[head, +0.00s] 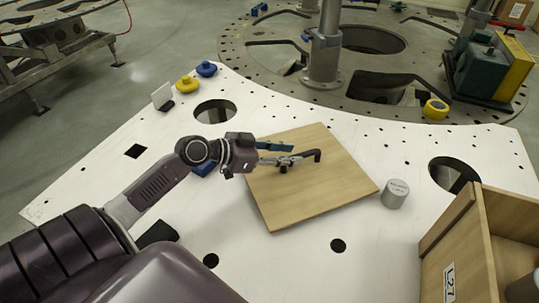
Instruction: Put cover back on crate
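The cover (335,180) is a square light-wood board lying flat on the white plate, with a black bar handle (314,154) on top. The crate (470,250) is an open light-wood box at the lower right, labelled L27, with its inside partly in view. My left gripper (294,154) reaches over the cover from the left. Its two fingers are apart, with a gap between them, at the left part of the handle. The lower finger overlaps the handle in the picture; I cannot tell whether it touches. My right gripper is out of view.
A grey cylinder (395,194) stands just right of the cover. The white plate (290,270) has round holes, one (455,174) close to the crate. Blue and yellow pieces (187,84) sit at the back left. A round metal turret with a post (324,55) stands behind.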

